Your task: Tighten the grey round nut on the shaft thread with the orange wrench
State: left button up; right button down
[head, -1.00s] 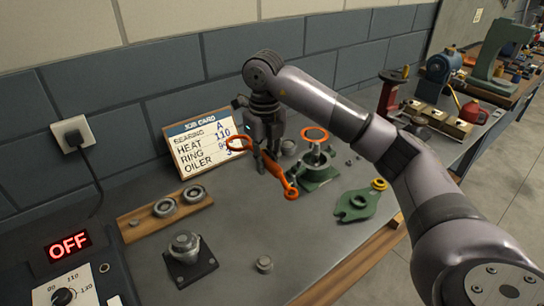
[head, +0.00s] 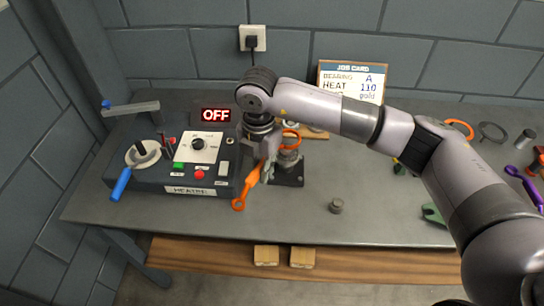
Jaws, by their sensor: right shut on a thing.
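My right gripper (head: 262,165) points down and is shut on the orange wrench (head: 246,190). The wrench slants, with one ringed end low at the left, over the front right corner of the heater box. An orange ring (head: 291,132), seemingly its other end, shows beside the top of the grey shaft (head: 290,158). The shaft stands upright on a dark square base (head: 291,181). I cannot tell whether the ring touches the shaft. The thread and the grey round nut are not clearly visible, partly behind the gripper and wrench. My left gripper is not in view.
The heater box (head: 190,190), its display reading OFF, stands left of the shaft, with a blue-handled tool (head: 122,184) on it. A small grey cylinder (head: 336,206) lies front right. The job card (head: 352,78) stands behind.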

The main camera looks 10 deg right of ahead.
pick_arm(q)
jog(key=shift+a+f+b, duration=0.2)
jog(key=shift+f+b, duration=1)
jog(key=shift+b, duration=0.05)
pick_arm(e)
jog(key=s+d+f+n, duration=0.2)
jog(key=s+d+n, duration=0.1)
jog(key=d+n, duration=0.5)
jog(key=shift+s+d+f, duration=0.15)
jog(key=shift+d+f, duration=0.15)
jog(key=shift+d, duration=0.2)
pick_arm(q)
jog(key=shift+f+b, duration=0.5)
jog(key=shift+b, duration=0.05)
pick_arm(e)
jog(key=shift+s, duration=0.1)
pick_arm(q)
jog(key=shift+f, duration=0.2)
pick_arm(e)
jog(key=shift+f, duration=0.15)
pick_arm(q)
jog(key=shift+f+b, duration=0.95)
jog(key=shift+b, duration=0.2)
pick_arm(e)
jog(key=shift+f, duration=1)
